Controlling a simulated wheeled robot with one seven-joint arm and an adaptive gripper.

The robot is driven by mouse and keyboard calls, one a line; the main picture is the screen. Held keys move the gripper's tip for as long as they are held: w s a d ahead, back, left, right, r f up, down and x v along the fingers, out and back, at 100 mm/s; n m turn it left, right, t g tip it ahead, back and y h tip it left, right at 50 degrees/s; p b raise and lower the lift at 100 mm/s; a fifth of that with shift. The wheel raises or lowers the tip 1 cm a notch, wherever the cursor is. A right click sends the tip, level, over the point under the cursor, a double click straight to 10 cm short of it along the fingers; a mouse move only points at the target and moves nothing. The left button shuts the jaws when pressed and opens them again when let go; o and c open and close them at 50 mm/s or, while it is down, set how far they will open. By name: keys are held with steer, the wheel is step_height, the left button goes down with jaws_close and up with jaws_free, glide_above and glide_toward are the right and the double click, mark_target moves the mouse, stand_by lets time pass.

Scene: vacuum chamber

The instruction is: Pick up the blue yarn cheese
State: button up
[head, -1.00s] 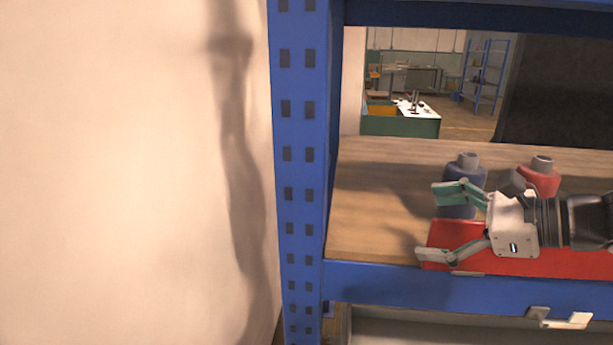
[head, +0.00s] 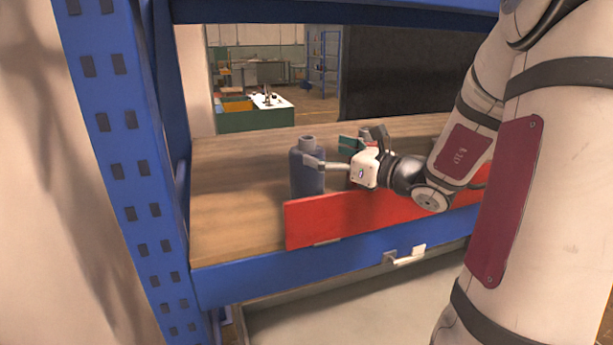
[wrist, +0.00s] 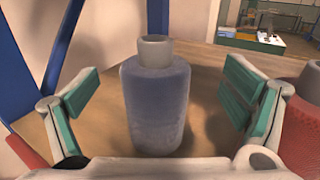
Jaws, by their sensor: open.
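The blue yarn cheese (head: 307,172) stands upright on the wooden shelf, a blue-grey bobbin with a grey tube end on top. In the wrist view it also stands upright (wrist: 155,105), roughly midway between my two teal-padded fingers. My gripper (head: 331,152) is open and points left at it from the right. In the wrist view a gap shows on each side between the pads and the yarn. In the head view the near finger overlaps the yarn's right edge; I cannot tell contact there.
A red board (head: 310,222) runs along the front shelf edge below my gripper. A red yarn cheese (wrist: 306,98) stands at the right in the wrist view. A blue rack post (head: 115,130) rises at the left. Bare shelf (head: 235,190) lies left of the blue yarn.

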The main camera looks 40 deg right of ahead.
mark_target(314, 148)
steer(key=shift+a+x, duration=0.15)
steer(key=shift+x, duration=1.25)
steer(key=shift+a+x, duration=0.15)
steer(key=shift+x, duration=1.3)
steer(key=shift+s+r, duration=0.15)
steer(key=c, duration=2.1)
